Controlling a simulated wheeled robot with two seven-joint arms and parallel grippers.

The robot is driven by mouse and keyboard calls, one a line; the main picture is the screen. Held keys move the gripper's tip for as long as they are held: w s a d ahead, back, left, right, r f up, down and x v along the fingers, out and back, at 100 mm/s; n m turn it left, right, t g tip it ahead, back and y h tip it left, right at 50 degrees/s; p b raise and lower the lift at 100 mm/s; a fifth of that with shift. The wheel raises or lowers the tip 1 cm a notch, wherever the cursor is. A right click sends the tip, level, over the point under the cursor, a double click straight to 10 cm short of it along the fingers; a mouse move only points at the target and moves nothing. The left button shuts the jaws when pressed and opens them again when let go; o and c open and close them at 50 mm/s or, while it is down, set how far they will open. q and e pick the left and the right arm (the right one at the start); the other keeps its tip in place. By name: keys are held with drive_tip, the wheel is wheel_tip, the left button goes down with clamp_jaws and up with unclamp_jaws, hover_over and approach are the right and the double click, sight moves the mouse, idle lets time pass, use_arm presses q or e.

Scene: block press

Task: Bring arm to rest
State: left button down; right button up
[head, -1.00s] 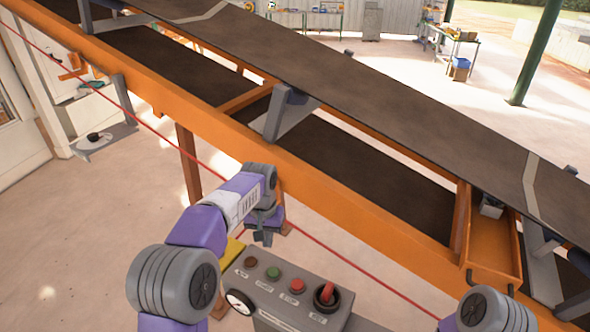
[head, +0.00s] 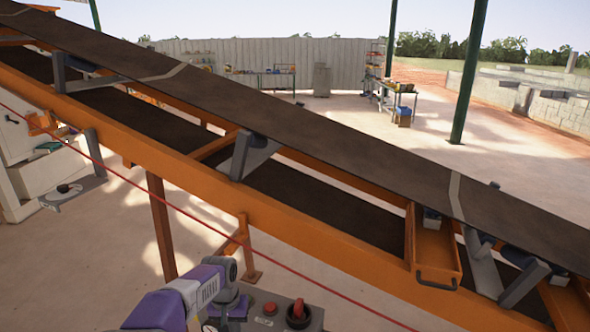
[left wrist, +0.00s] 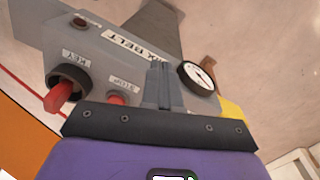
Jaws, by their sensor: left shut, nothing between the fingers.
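My left arm, purple and grey, enters the head view at the bottom. Its gripper (head: 232,309) is at the bottom edge, by the left side of a grey control box (head: 262,325). In the left wrist view the gripper's fingers (left wrist: 158,78) are shut together with nothing between them. They appear in front of the box, between the red stop button (left wrist: 117,99) and a round white gauge (left wrist: 197,77). A red key switch (left wrist: 62,94) in a black ring is at the left. I cannot tell whether the fingers touch the box. My right gripper is out of view.
An inclined conveyor with a dark belt (head: 330,145) and orange frame (head: 310,235) crosses behind the box. A red cord (head: 250,248) runs along its near side. An orange tray (head: 436,262) hangs on the frame. Open floor (head: 100,265) lies at the left.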

use_arm(q)
drive_tip(key=s+d+f+h+b, duration=0.15)
drive_tip(key=s+f, duration=0.25)
drive_tip(key=f, duration=0.5)
drive_tip(key=s+d+f+n+b, duration=0.15)
drive_tip(key=s+f, duration=0.25)
drive_tip(key=f, duration=0.6)
drive_tip(key=s+f+h+b, duration=0.1)
drive_tip(key=s+f+b, duration=0.3)
drive_tip(key=f, duration=0.5)
drive_tip(key=s+d+f+n+b, duration=0.1)
drive_tip(key=s+f, duration=0.3)
drive_tip(key=s, duration=0.3)
drive_tip(key=s+d+f+b, duration=0.1)
drive_tip(key=s+f, duration=0.3)
drive_tip(key=s, duration=0.4)
drive_tip(key=shift+s+d+n+h, duration=0.25)
drive_tip(key=shift+d+n+h, duration=0.1)
drive_tip(key=shift+d+h, duration=0.15)
drive_tip(key=shift+d+f, duration=0.1)
